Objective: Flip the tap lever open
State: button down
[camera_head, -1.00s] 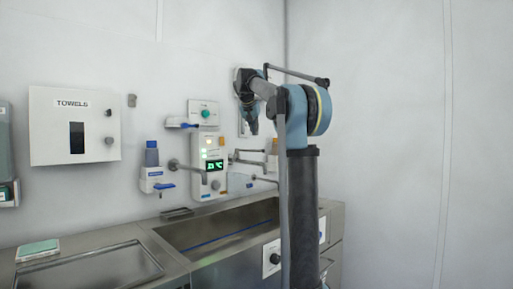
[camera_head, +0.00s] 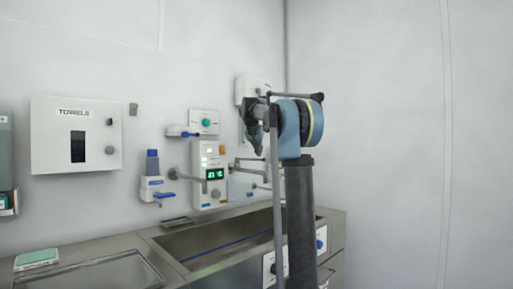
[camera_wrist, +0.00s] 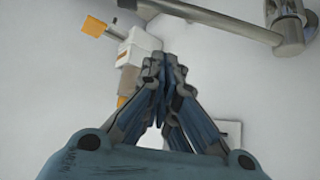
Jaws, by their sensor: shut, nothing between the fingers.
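In the head view, a white wall panel (camera_head: 209,160) with a green display has thin metal tap arms (camera_head: 248,160) on its right. Which piece is the lever is too small to tell there. My gripper (camera_head: 257,151) hangs in front of these arms, hiding part of them. In the wrist view, my gripper (camera_wrist: 165,62) is shut and empty, its fingertips together. A grey metal tap arm (camera_wrist: 222,18) on a round mount (camera_wrist: 290,25) crosses the top right, apart from the fingertips. A white fitting with an orange tip (camera_wrist: 96,27) lies left of the fingers, partly hidden by them.
A steel basin (camera_head: 225,243) stands below the panel. A dispenser with a blue bottle (camera_head: 152,162) and a metal side arm (camera_head: 184,175) are left of my gripper. A towel box (camera_head: 76,135) hangs further left. The wall on the right (camera_head: 400,140) is bare.

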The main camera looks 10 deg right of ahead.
jog(key=shift+s+a+f, duration=0.35)
jog(key=shift+s+f, duration=0.05)
jog(key=shift+s, duration=0.35)
jog(key=shift+s+a+f, duration=0.3)
jog(key=shift+s+f, duration=0.1)
jog(key=shift+s, duration=0.3)
jog(key=shift+d, duration=0.1)
